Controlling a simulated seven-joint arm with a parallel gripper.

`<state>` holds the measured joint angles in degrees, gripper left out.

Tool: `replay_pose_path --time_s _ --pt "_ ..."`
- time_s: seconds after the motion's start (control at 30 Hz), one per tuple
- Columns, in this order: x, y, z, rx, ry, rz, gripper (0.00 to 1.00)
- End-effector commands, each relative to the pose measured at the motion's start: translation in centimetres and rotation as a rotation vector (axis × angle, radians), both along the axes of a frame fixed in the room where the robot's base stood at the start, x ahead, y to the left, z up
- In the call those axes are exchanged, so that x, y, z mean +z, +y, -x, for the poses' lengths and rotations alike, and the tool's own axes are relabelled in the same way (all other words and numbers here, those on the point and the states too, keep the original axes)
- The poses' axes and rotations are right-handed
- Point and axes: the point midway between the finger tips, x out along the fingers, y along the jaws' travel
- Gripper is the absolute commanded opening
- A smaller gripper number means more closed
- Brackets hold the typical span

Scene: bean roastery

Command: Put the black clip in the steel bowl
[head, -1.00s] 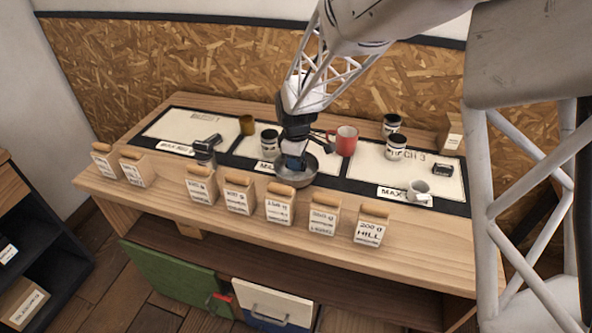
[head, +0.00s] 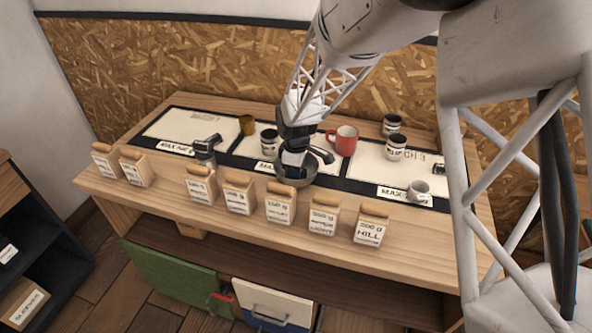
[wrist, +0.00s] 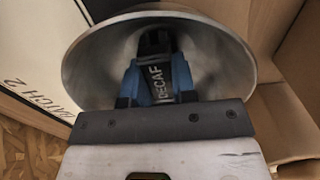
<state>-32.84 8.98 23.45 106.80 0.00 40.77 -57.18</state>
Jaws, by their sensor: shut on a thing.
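The steel bowl (head: 309,179) stands near the middle of the bench's front part, partly hidden by my gripper (head: 292,170). In the wrist view the bowl (wrist: 88,62) opens wide around my fingertips. My gripper (wrist: 156,80) has blue fingers shut on the black clip (wrist: 154,52), which carries a pale DECAF label. The clip is within the bowl's outline, in front of its inside wall. I cannot tell whether it touches the bowl. In the head view the clip cannot be made out.
Several labelled bean bags (head: 280,205) line the bench's front edge, close to the bowl. A red mug (head: 342,141) and a dark-lidded jar (head: 268,139) stand behind it. A small grey pitcher (head: 419,189) is to the right. A dark grinder-like object (head: 206,149) stands left.

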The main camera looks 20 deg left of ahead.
Motion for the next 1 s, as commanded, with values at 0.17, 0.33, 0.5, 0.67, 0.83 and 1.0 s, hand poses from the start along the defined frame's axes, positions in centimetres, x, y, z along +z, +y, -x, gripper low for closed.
replay_pose_path --time_s 0.17,0.33,0.5,0.67,0.83,1.0 --pt "-0.1 0.0 0.0 0.000 0.000 0.000 0.03" --pt "-0.3 0.0 0.0 0.000 0.000 0.000 0.37" --pt "-0.3 0.0 0.0 0.000 0.000 0.000 0.50" --pt "-0.3 0.0 0.0 0.000 0.000 0.000 0.50" --pt "0.0 0.0 0.0 0.000 0.000 0.000 0.50" --pt "1.2 0.0 0.0 0.000 -0.001 -0.001 0.50"
